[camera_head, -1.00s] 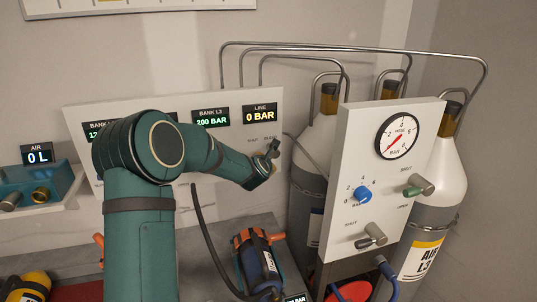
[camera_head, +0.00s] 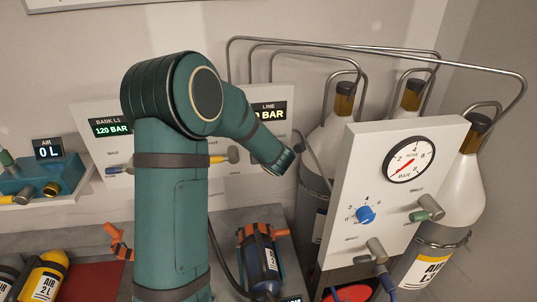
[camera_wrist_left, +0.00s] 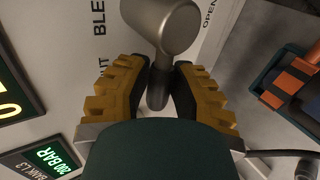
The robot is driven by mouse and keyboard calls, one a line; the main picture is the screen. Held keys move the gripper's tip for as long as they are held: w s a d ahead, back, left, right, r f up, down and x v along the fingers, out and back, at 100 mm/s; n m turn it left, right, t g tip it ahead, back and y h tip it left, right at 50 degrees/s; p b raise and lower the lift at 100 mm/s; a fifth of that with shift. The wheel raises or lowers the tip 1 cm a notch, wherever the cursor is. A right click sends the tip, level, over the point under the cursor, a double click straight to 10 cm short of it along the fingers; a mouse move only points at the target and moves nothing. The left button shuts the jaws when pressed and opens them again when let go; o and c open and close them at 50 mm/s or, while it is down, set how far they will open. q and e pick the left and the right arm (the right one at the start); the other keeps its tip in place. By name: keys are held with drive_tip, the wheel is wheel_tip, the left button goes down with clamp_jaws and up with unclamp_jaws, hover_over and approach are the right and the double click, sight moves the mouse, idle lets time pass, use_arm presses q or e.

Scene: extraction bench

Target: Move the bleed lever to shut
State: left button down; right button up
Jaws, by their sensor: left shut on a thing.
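The bleed lever (camera_wrist_left: 160,28) shows in the left wrist view as a grey metal hub with a short handle pointing down the picture. My left gripper (camera_wrist_left: 158,82) has its yellow, dark-padded fingers shut on that handle, one on each side. The word OPEN (camera_wrist_left: 209,14) is printed to the right of the lever, and a partly hidden label ending in UT (camera_wrist_left: 103,66) is to its left. In the head view my left arm reaches to the back panel, and its wrist hides the lever and fingers. My right gripper is not in view.
A white panel (camera_head: 445,140) with a gauge (camera_head: 409,160), blue knob (camera_head: 366,214) and two levers stands at the right, before tall cylinders (camera_head: 345,125) and bent pipes.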

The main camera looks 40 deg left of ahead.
use_arm(q)
drive_tip(key=shift+w+r, duration=0.1)
drive_tip(key=shift+r, duration=0.2)
drive_tip(key=c, duration=0.7)
unclamp_jaws()
drive_tip(key=shift+c, duration=0.2)
drive_tip(key=shift+f, duration=0.1)
drive_tip(key=v, duration=1.2)
